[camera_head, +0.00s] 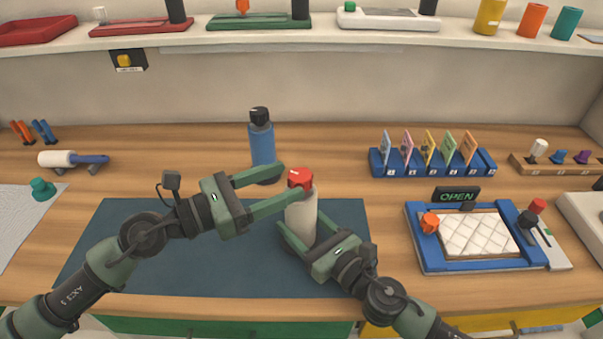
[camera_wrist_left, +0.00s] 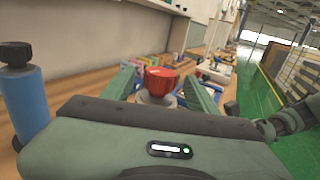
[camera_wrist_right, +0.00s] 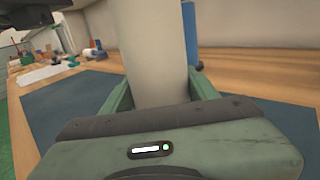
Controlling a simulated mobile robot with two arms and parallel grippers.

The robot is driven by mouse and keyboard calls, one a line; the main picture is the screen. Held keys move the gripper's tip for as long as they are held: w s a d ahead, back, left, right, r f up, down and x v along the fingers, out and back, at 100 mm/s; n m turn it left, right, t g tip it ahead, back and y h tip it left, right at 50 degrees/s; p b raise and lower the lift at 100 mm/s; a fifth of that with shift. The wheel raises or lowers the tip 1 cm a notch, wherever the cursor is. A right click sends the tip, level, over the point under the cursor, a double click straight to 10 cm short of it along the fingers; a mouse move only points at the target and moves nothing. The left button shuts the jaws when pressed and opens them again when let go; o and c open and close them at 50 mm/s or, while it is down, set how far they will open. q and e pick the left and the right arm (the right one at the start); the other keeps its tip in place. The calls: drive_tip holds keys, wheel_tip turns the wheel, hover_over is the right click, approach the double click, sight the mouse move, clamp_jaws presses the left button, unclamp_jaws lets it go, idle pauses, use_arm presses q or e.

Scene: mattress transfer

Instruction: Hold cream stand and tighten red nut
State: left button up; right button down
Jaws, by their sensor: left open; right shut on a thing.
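The cream stand (camera_head: 301,218) is upright on the dark mat (camera_head: 215,262) and fills the middle of the right wrist view (camera_wrist_right: 150,50). The red nut (camera_head: 300,179) sits on top of it and also shows in the left wrist view (camera_wrist_left: 160,80). My right gripper (camera_head: 300,240) is shut on the cream stand low on its body. My left gripper (camera_head: 290,182) is open, with its fingers on either side of the red nut. In the left wrist view the fingers appear apart from the nut. The stand's base is partly hidden by my right gripper.
A blue bottle (camera_head: 262,145) with a black cap stands just behind the left gripper. A blue-framed tray (camera_head: 480,263) with a white quilted pad lies at right, below an OPEN sign (camera_head: 457,195). A blue card rack (camera_head: 432,164) stands behind.

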sight(300, 173)
use_arm(q)
drive_tip(key=shift+x, duration=2.35)
use_arm(e)
drive_tip(key=shift+r, duration=0.2)
use_arm(q)
clamp_jaws()
drive_tip(key=shift+f+g, duration=0.1)
drive_tip(key=shift+g, duration=0.3)
drive_tip(key=shift+f+m, duration=0.1)
drive_tip(key=shift+m, duration=0.3)
drive_tip(key=shift+a+m+g+h, duration=0.1)
drive_tip(key=shift+m+g+h, duration=0.8)
drive_tip(key=shift+g, duration=0.9)
use_arm(e)
drive_tip(key=shift+a, duration=0.1)
